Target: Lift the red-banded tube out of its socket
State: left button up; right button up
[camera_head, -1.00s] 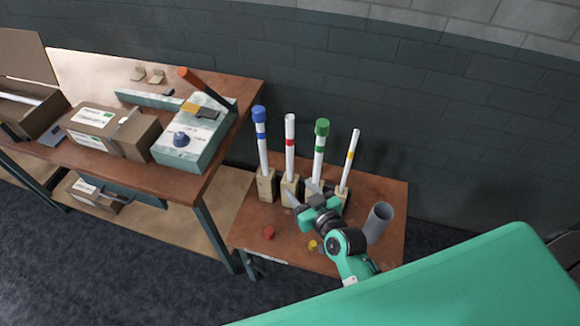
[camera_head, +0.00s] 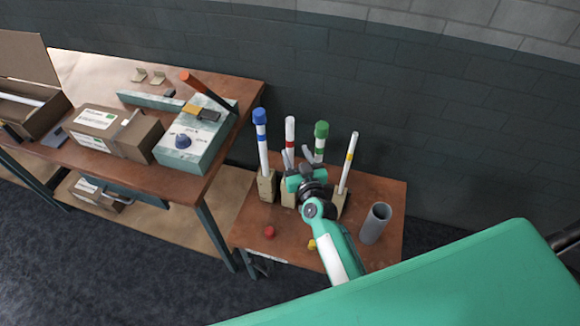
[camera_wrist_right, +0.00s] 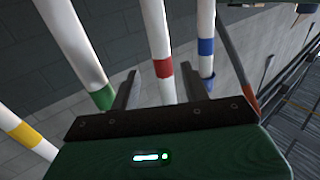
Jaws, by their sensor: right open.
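The red-banded tube (camera_head: 290,131) is white, uncapped and upright in its wooden socket block (camera_head: 288,194), which is partly hidden by my right arm. My right gripper (camera_head: 298,155) is open in front of the tube, at about the height of its red band. In the right wrist view the tube (camera_wrist_right: 157,28) runs between the two spread fingers of the gripper (camera_wrist_right: 158,70), with gaps on both sides. The red band shows between the fingertips. My left gripper is not in view.
A blue-capped tube (camera_head: 262,145) stands left of it; a green-capped tube (camera_head: 320,143) and a yellow-banded tube (camera_head: 348,162) stand right. A red cap (camera_head: 269,232), a yellow cap (camera_head: 311,245) and a grey cup (camera_head: 375,223) are on the small table (camera_head: 250,215).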

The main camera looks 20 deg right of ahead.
aim_at(291, 147)
jog(key=shift+w+a+f+p, duration=0.1)
jog(key=shift+w+p, duration=0.3)
jog(key=shift+w, duration=1)
jog(key=shift+w+a+f+p, duration=0.1)
jog(key=shift+w+p, duration=0.3)
jog(key=shift+w, duration=1)
grip_shut()
